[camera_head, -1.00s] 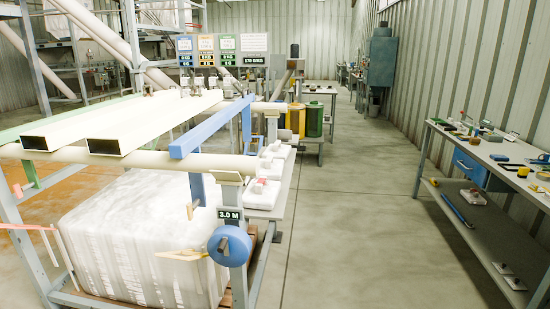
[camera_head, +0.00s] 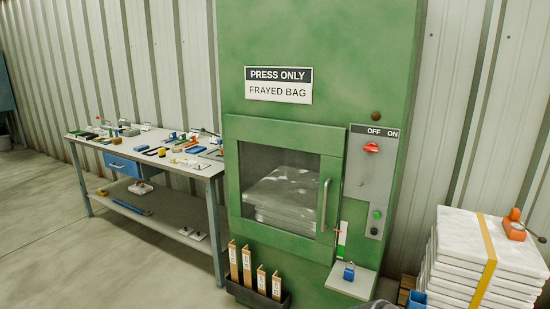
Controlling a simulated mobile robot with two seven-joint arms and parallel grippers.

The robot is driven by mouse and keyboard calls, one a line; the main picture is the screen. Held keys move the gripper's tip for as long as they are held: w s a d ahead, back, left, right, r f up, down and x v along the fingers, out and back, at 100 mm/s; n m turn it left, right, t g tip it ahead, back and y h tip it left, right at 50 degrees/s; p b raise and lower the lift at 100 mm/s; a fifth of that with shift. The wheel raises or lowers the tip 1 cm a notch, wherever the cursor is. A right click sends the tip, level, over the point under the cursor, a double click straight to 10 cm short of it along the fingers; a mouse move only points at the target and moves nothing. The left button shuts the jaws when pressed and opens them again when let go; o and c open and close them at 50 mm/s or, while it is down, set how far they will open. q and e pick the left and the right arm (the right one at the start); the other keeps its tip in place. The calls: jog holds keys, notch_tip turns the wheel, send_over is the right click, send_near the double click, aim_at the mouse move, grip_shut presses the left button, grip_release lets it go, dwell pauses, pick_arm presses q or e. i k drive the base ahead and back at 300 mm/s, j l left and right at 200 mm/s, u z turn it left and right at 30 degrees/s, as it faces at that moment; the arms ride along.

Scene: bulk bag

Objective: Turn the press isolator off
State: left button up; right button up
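The press is a tall green cabinet (camera_head: 270,200) against the corrugated wall, with a sign reading "PRESS ONLY, FRAYED BAG". Its isolator is a red knob (camera_head: 371,148) on the grey control panel (camera_head: 367,180) right of the press door. A label above it reads OFF at left and ON at right. The knob's handle lies roughly sideways; I cannot tell for sure which word it points to. A green button and a dark button sit lower on the panel.
The press door (camera_head: 280,185) is shut, with white folded material behind its window. A small shelf (camera_head: 350,282) with a blue padlock-like item juts out below the panel. A white stack (camera_head: 470,265) stands right, a tool-covered workbench (camera_head: 150,150) left. Floor at lower left is clear.

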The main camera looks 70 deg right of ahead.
aim_at(371, 147)
jog(key=z, duration=2.6)
jog(key=i+j+z, duration=0.15)
jog(key=i+j, duration=0.15)
jog(key=i+j+z, duration=0.1)
jog(key=i+j, duration=0.2)
jog(key=i+j+z, duration=0.15)
jog(key=j, duration=0.3)
jog(key=i+j+z, duration=0.15)
jog(key=i+j, duration=0.2)
jog(key=i+j+z, duration=0.1)
jog(key=j, duration=0.4)
jog(key=i, duration=0.1)
